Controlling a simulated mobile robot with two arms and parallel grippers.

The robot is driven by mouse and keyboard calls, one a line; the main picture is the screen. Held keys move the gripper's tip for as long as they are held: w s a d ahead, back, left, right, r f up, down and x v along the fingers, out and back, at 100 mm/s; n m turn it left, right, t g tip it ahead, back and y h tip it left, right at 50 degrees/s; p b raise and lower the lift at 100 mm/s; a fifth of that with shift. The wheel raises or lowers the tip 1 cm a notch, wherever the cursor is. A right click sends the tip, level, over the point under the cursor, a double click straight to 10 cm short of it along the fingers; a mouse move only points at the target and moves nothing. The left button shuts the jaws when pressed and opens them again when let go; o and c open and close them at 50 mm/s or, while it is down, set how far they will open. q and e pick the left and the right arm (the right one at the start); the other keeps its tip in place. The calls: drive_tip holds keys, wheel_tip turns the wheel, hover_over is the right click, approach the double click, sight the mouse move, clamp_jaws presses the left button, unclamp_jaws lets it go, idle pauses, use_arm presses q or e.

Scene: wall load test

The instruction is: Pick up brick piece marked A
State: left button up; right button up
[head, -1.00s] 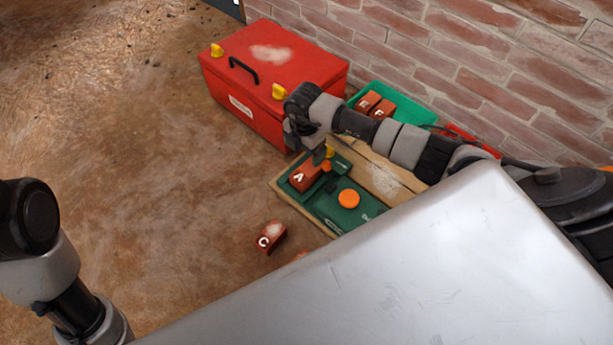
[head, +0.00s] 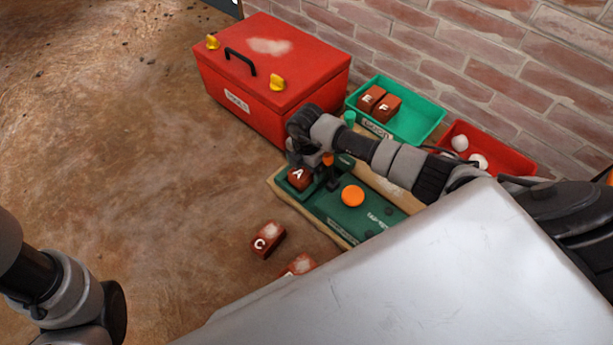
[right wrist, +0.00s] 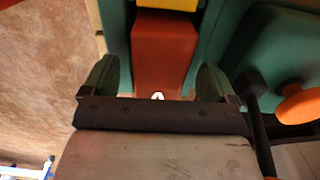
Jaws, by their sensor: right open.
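The brick marked A (head: 298,179) is red-brown and sits in a recess at the left end of the green test fixture (head: 325,212). My right gripper (head: 313,171) is right over it, partly hiding it. In the right wrist view the red brick (right wrist: 165,45) lies in the gap between the two open fingers (right wrist: 158,82), with part of the white letter showing. The fingers are apart, and I cannot tell whether either touches it. My left arm shows at the lower left, but its gripper is out of view.
A brick marked C (head: 268,239) and another brick (head: 299,265) lie on the dirt. A red toolbox (head: 272,75) stands behind. A green bin (head: 425,115) holds bricks E and F; a red bin (head: 510,158) holds white lumps. An orange knob (head: 352,196) sits on the fixture. A brick wall closes the back.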

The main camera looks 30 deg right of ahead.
drive_tip(key=shift+f, duration=0.1)
drive_tip(key=c, duration=1.3)
drive_tip(key=shift+c, duration=0.2)
